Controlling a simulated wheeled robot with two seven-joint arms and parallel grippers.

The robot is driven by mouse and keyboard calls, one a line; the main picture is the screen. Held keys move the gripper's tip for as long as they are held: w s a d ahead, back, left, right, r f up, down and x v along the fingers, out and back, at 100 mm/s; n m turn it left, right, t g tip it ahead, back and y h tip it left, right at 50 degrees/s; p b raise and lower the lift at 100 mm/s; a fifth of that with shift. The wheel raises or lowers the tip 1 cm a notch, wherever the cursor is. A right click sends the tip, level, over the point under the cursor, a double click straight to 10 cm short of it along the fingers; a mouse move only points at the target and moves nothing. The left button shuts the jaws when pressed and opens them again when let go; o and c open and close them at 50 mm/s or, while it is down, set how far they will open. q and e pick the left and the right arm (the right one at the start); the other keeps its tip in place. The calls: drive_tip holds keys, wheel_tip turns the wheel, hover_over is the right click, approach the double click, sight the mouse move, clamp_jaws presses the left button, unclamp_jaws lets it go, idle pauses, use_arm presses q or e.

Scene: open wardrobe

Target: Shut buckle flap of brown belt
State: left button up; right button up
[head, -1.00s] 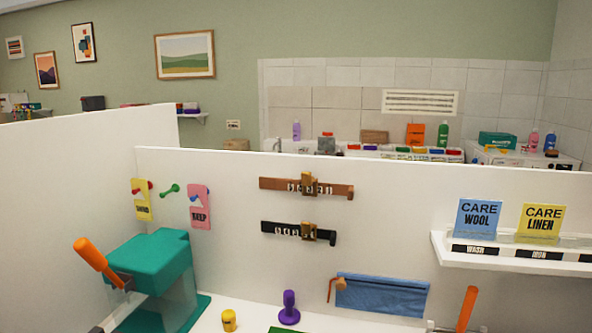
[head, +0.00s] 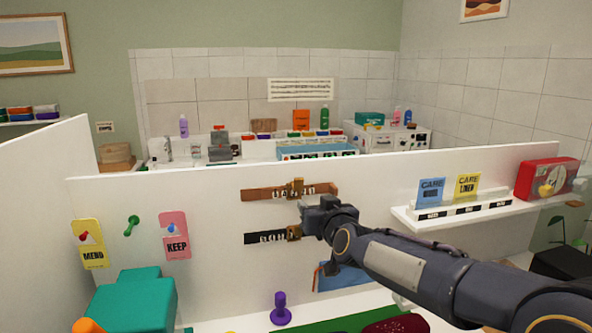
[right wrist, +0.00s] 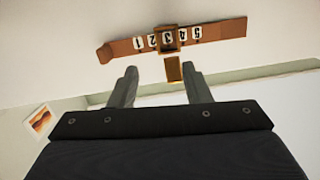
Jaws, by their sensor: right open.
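The brown belt (head: 262,194) is fixed level on the white panel, above a black belt (head: 262,238). Its brass buckle (head: 296,187) has numbers beside it. In the right wrist view the brown belt (right wrist: 218,32) runs across the top, and the buckle flap (right wrist: 173,69) stands open, out from the buckle frame (right wrist: 168,40). My right gripper (head: 310,207) is just below and right of the buckle in the head view. In the right wrist view its fingers (right wrist: 160,76) are apart and empty, with the flap lying between their tips in the picture. My left gripper is out of view.
A white shelf (head: 440,222) with care cards juts from the panel at right, near my right arm. A blue cloth (head: 328,277) hangs below the black belt, partly hidden by the arm. Tags hang on pegs at left, above a teal press (head: 130,298).

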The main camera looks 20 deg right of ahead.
sight(299, 182)
drive_tip(key=shift+n+t+h, duration=0.3)
drive_tip(key=shift+t+h, duration=0.2)
drive_tip(key=shift+t, duration=0.2)
drive_tip(key=w+r, duration=0.1)
drive_tip(key=w+a+r, duration=0.1)
drive_tip(key=a+r, duration=0.1)
drive_tip(key=shift+w+r, duration=0.25)
drive_tip(key=shift+w, duration=0.15)
drive_tip(key=w+p, duration=0.2)
drive_tip(key=w, duration=0.5)
drive_tip(key=shift+d+f, duration=0.1)
drive_tip(key=shift+f, duration=0.05)
drive_tip(key=shift+c, duration=0.2)
